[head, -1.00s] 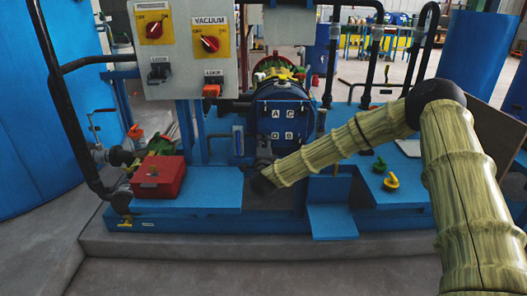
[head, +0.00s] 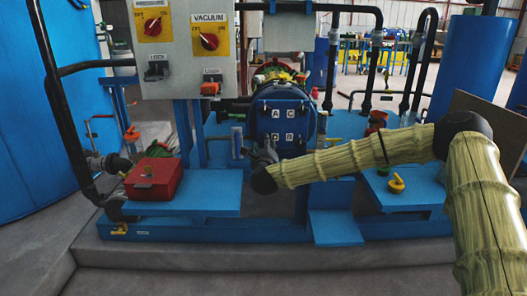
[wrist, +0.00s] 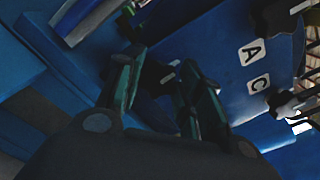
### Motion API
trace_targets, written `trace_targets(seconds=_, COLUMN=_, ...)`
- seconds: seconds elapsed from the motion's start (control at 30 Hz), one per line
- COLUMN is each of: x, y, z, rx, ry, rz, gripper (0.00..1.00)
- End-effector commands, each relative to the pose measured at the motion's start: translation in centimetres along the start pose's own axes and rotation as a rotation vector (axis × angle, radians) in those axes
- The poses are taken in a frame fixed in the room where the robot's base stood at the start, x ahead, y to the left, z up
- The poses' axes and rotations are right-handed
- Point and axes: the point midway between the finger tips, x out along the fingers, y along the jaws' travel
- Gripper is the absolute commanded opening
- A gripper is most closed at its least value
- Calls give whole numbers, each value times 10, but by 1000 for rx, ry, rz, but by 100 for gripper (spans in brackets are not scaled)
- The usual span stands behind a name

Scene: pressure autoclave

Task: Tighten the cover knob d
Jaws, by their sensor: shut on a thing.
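The blue round cover (head: 283,126) faces me in the head view, with white labels A and C above D and B. My gripper (head: 264,153) is at its lower left, beside the D label. In the wrist view, my gripper (wrist: 155,75) has its two green-dark fingers on either side of a black knob, cover knob d (wrist: 152,76), and is shut on it. The fingers hide part of the knob. A small white patch beside it is mostly covered. The knobs beside A (wrist: 280,14) and C (wrist: 286,103) are free.
A grey control box (head: 180,50) with red switches hangs to the upper left. A red box (head: 153,179) sits on the blue frame at the left. A yellow valve handle (head: 397,183) stands to the right. Black pipes rise behind. The floor in front is clear.

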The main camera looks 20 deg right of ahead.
Motion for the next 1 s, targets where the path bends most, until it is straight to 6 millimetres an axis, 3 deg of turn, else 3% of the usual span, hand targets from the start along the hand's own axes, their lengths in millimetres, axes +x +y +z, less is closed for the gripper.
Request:
trace_targets(seconds=0.77, x=0, y=0, z=-3, rx=97, ry=5, rz=0, gripper=13)
trace_targets(seconds=0.8, x=0, y=0, z=-3, rx=97, ry=5, rz=0, gripper=44)
trace_targets(seconds=0.9, x=0, y=0, z=-2, rx=97, ry=4, rz=0, gripper=58)
trace_targets(seconds=1.0, x=0, y=0, z=-2, rx=97, ry=3, rz=0, gripper=58)
